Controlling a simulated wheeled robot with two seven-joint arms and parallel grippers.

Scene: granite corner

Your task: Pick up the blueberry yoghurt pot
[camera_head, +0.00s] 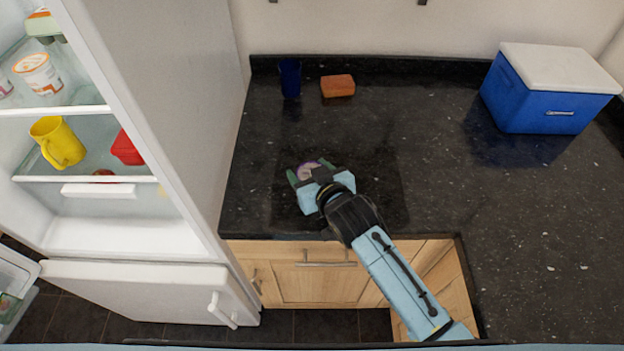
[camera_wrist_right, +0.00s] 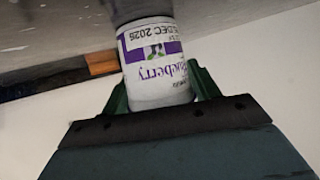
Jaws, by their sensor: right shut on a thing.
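The blueberry yoghurt pot (camera_wrist_right: 155,65) is white and purple with "Blueberry" lettering, upside down in the right wrist view. It sits between the green fingers of my right gripper (camera_wrist_right: 160,92), which is shut on it. In the head view the pot (camera_head: 307,169) shows as a small purple and pale shape, partly hidden by my right gripper (camera_head: 312,177), over the dark counter. I cannot tell whether the pot touches the counter. My left gripper is not in view.
A blue cup (camera_head: 290,78) and an orange-brown block (camera_head: 338,86) stand at the back of the granite counter (camera_head: 440,150). A blue cooler with a white lid (camera_head: 550,88) is at the back right. The open fridge (camera_head: 130,235) holds a yellow jug (camera_head: 58,143) and a red container (camera_head: 126,149).

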